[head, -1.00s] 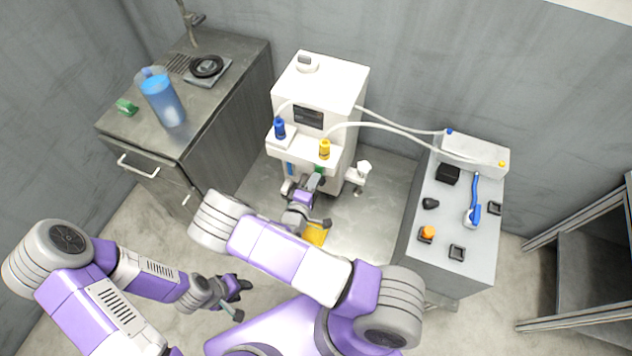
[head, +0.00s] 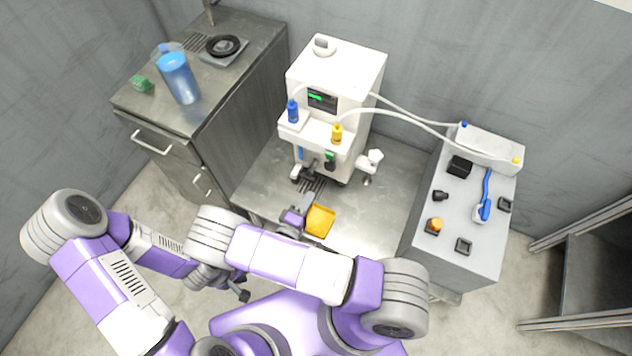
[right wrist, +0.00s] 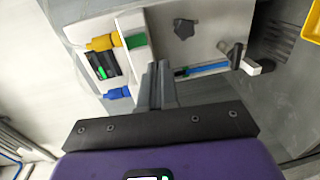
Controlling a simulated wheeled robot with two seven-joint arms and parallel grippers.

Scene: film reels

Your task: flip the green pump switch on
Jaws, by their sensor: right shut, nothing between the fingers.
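The white machine (head: 345,70) stands on the steel bench and carries a blue cap (head: 293,112) and a yellow cap (head: 337,134). A small green part (head: 330,157), apparently the pump switch, is on its front below the yellow cap; its exact position is too small to tell. Green also shows beside the yellow cap in the right wrist view (right wrist: 137,41). The machine's display (head: 322,101) is lit green. My right gripper (head: 307,200) is shut and empty, in front of the machine and apart from it. My left gripper (head: 240,292) is partly hidden behind my right arm.
A yellow tray (head: 320,221) lies beside my right gripper. A cabinet (head: 205,115) with a blue jug (head: 178,78) stands left. White hoses (head: 425,135) run from machine to box.

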